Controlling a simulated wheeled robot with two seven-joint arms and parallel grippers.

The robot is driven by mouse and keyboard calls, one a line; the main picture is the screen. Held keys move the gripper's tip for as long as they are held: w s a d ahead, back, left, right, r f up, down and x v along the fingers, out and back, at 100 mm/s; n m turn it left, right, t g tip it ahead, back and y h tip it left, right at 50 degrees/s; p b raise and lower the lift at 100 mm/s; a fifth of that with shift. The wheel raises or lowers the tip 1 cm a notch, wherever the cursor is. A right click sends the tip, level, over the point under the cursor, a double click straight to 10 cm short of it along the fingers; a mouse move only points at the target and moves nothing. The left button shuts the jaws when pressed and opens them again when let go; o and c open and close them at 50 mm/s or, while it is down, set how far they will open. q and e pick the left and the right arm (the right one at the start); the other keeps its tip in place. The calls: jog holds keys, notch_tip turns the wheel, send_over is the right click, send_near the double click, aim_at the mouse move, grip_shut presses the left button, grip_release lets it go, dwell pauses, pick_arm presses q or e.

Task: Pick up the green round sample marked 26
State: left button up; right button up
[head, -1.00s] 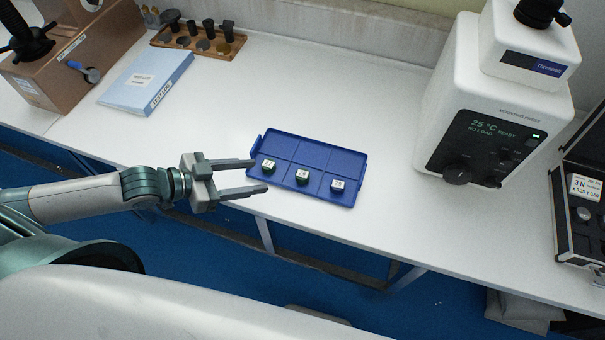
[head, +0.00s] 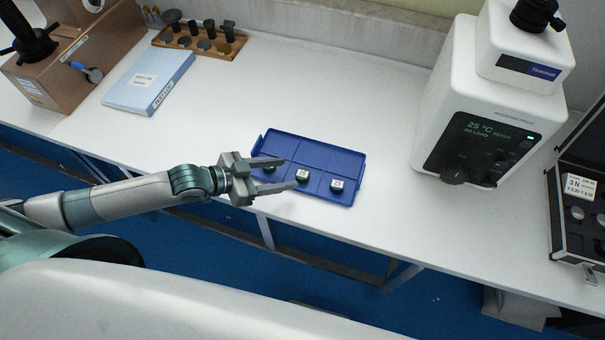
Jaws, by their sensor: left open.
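The blue tray (head: 345,163) lies on the white bench near its front edge, with three small samples in its front row. The left sample (head: 269,169) has a green look and is mostly covered by my gripper, sitting between its fingers in the picture. The middle sample (head: 302,175) is dark with a white top label, just beyond the fingertips. The right sample (head: 337,185) also has a white label. The numbers are too small to read surely. My left gripper (head: 290,173) is open, over the tray's left part, and holds nothing. My right gripper is out of view.
A white mounting press (head: 480,110) stands at right, with an open black case (head: 572,225) beyond it. A blue binder (head: 150,82) and a wooden rack (head: 200,42) are at back left. The bench between is clear.

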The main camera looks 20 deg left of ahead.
aim_at(302, 174)
pick_arm(q)
jog(key=shift+w+d+f+p, duration=0.15)
jog(key=shift+w+d+p, duration=0.15)
jog(key=shift+d+p, duration=0.2)
jog(key=p+x, duration=0.1)
jog(key=x, duration=0.2)
jog(key=shift+s+d, duration=0.1)
jog(key=shift+s, duration=0.1)
jog(key=shift+w+d+f, duration=0.35)
jog(key=shift+f, duration=0.1)
jog(key=shift+c, duration=0.7)
jog(key=c, duration=1)
